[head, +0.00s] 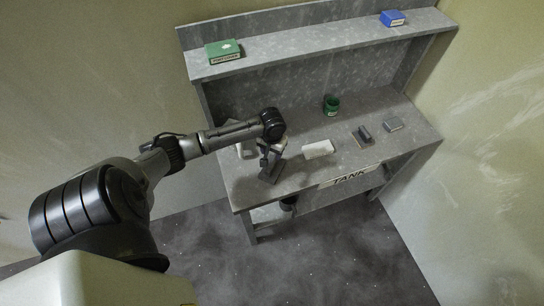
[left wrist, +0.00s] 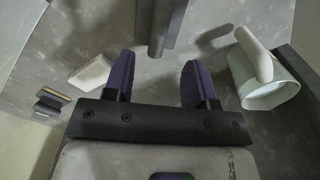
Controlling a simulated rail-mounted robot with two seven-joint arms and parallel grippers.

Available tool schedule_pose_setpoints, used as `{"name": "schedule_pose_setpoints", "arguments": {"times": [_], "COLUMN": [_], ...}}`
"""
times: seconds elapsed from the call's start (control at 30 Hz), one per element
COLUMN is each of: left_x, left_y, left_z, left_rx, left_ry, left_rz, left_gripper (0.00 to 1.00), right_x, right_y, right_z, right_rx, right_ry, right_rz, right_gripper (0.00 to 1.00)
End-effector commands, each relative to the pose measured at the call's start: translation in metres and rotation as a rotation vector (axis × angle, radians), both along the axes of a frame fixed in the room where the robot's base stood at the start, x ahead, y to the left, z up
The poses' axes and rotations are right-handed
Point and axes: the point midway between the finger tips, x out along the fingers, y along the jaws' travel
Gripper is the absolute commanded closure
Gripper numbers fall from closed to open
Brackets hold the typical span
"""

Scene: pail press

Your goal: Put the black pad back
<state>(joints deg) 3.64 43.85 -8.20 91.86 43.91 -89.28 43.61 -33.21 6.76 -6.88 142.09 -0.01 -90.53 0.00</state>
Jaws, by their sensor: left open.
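My left gripper (head: 266,158) is over the left part of the grey bench. In the left wrist view its two purple fingers (left wrist: 157,88) are apart with nothing held between them. A dark grey, bar-like piece (left wrist: 160,25) stands just beyond the gap between the fingertips. A dark piece (head: 270,172) also shows below the gripper in the head view; I cannot tell whether it is the black pad. A small dark block with an upright part (head: 362,135) lies farther right on the bench. My right gripper is not in view.
A white block (head: 318,149) lies mid-bench, with a green cup (head: 331,105) behind it and a grey block (head: 393,125) at right. A white handled vessel (left wrist: 270,92) is close right of the fingers. The shelf holds a green box (head: 223,52) and blue box (head: 392,18).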

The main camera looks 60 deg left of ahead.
Motion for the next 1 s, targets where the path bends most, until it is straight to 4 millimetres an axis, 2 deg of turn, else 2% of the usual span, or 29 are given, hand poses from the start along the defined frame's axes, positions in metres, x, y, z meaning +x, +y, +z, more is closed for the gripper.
{"name": "schedule_pose_setpoints", "arguments": {"times": [0.17,0.27,0.37,0.43,0.5,0.63,0.7,0.8,1.0], "left_x": [-0.002,-0.013,-0.041,-0.069,-0.095,-0.138,-0.155,-0.173,-0.188], "left_y": [-0.003,-0.029,-0.083,-0.129,-0.168,-0.22,-0.236,-0.248,-0.254], "left_z": [0.012,0.003,-0.015,-0.023,-0.021,-0.002,0.012,0.031,0.049], "left_rx": [-0.001,-0.006,-0.014,-0.018,-0.014,0.01,0.032,0.065,0.106], "left_ry": [0.0,-0.003,-0.027,-0.064,-0.112,-0.2,-0.239,-0.275,-0.3], "left_rz": [-0.01,-0.09,-0.26,-0.401,-0.523,-0.678,-0.727,-0.769,-0.798], "left_gripper": [0.49,0.49,0.49,0.49,0.49,0.49,0.49,0.49,0.49], "right_x": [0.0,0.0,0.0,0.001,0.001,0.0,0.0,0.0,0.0], "right_y": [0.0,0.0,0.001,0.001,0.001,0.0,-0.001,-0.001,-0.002], "right_z": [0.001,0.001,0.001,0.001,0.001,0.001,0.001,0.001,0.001], "right_rx": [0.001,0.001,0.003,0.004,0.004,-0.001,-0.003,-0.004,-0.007], "right_ry": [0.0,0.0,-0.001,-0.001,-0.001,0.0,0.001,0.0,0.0], "right_rz": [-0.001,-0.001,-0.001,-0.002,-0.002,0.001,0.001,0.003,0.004], "right_gripper": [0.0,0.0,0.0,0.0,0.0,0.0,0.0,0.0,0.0]}}
